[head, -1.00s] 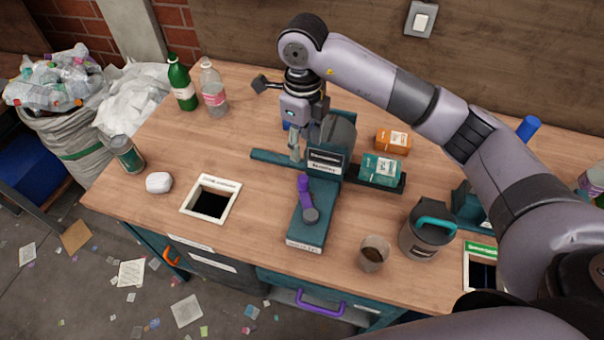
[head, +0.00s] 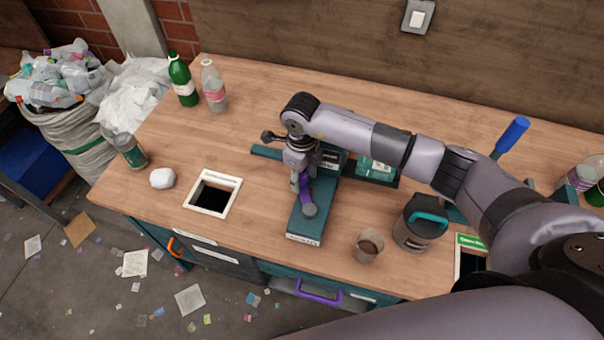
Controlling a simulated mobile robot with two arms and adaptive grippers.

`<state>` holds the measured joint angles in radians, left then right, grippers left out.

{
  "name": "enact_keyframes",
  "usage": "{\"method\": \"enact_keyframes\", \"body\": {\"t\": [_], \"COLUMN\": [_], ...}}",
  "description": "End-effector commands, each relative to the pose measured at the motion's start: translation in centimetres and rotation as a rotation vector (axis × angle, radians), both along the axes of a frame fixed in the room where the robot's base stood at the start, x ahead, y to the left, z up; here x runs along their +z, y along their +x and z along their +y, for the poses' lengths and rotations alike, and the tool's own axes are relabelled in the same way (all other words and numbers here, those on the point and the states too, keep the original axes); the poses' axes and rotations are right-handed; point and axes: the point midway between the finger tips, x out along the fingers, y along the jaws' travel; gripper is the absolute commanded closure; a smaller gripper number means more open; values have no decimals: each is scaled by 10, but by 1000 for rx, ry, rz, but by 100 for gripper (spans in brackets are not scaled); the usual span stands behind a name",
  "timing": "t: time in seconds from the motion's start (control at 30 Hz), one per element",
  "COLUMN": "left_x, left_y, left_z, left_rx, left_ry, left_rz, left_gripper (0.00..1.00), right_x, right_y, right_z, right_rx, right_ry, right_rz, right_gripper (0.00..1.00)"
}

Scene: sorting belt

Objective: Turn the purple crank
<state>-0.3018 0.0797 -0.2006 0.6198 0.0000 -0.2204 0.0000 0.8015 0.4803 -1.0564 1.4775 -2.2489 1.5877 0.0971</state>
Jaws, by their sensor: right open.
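The purple crank (head: 307,197) stands on the front part of a teal machine base (head: 305,227), with a round grey piece at its lower end. My right gripper (head: 298,185) points down at the upper part of the crank, just beside or around it; I cannot tell whether the fingers touch it. Its jaws are open. My left gripper is not in view.
A tumbler (head: 369,245) and a dark jug with a teal handle (head: 420,222) stand right of the base. A teal box (head: 376,168) sits behind. A white-framed hole (head: 213,194) and a crumpled white lump (head: 162,178) lie left. Two bottles stand back left.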

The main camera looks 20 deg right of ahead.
Motion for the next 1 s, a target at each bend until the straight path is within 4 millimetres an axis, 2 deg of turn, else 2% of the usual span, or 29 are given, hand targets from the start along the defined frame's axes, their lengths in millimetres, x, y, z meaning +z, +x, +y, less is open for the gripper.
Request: {"method": "enact_keyframes", "body": {"t": [0.1, 0.73, 1.0], "left_x": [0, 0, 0], "left_y": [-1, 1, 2], "left_z": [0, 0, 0], "left_rx": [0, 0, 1], "left_ry": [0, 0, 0], "left_rz": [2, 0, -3], "left_gripper": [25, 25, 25], "right_x": [0, 1, 1], "right_y": [0, 0, 0], "right_z": [0, 0, 0], "right_rx": [0, 0, -1], "right_ry": [0, 0, 0], "right_rz": [0, 0, -1], "right_gripper": [58, 100, 100]}}
